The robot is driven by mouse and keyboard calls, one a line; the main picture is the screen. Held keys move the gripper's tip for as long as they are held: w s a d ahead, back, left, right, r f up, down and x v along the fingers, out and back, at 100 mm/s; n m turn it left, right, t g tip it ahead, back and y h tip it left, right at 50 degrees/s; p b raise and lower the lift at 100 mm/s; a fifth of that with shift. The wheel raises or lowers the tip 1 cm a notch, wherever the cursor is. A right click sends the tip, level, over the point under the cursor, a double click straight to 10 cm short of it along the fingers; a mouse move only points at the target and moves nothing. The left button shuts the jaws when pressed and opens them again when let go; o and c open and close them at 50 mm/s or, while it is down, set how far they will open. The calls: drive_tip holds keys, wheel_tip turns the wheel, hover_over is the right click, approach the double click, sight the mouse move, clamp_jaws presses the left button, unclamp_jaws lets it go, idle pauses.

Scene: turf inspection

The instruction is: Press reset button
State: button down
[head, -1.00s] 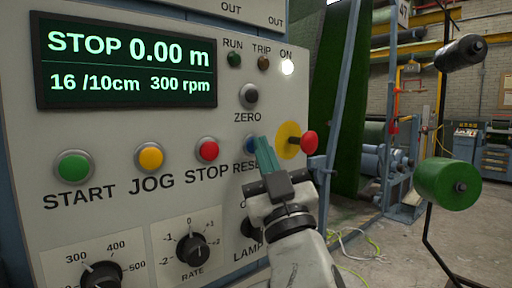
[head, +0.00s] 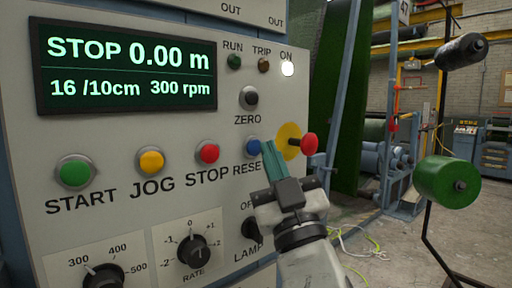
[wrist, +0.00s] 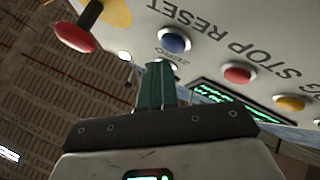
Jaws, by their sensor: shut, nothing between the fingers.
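The blue reset button (head: 253,146) sits on the grey control panel (head: 120,130), right of the red STOP button (head: 208,153) and above the partly covered RESET label. It also shows in the wrist view (wrist: 174,40), with its label upside down. My gripper (head: 268,147) is shut and empty, its green fingers just right of the blue button in the head view. In the wrist view the fingertips (wrist: 158,66) appear a little below the button, with a visible gap. The display (head: 125,65) reads STOP 0.00 m. The ON lamp (head: 287,69) is lit; RUN and TRIP look dark.
A red mushroom button on a yellow disc (head: 289,140) stands out close to the right of my fingers. The ZERO button (head: 249,97) is above, the LAMP knob (head: 252,228) below. Green START (head: 75,172) and yellow JOG (head: 151,162) are further left.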

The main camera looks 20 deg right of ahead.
drive_tip(key=s+p, duration=0.1)
drive_tip(key=s+d+p, duration=0.1)
drive_tip(key=s, duration=0.2)
drive_tip(key=shift+s+d+p, duration=0.3)
drive_tip(key=shift+s+p, duration=0.1)
idle(0.6)
drive_tip(key=s+d+f+m+g+h, duration=0.1)
drive_tip(key=d+f+m+g, duration=0.2)
drive_tip(key=f, duration=0.8)
drive_tip(key=d+f+g+h, duration=0.1)
drive_tip(key=d+f+g, duration=0.35)
drive_tip(key=f, duration=0.75)
drive_tip(key=s+d+f+m+g+h, duration=0.1)
drive_tip(key=f+m+g, duration=0.1)
drive_tip(key=f+g, duration=0.65)
drive_tip(key=s+f+g+y, duration=0.2)
drive_tip(key=s+f+g, duration=0.7)
drive_tip(key=s+f, duration=1.5)
drive_tip(key=shift+s+a+f+n+g+y, duration=0.15)
drive_tip(key=shift+s+a+n+g+y, duration=0.25)
drive_tip(key=shift+s, duration=0.35)
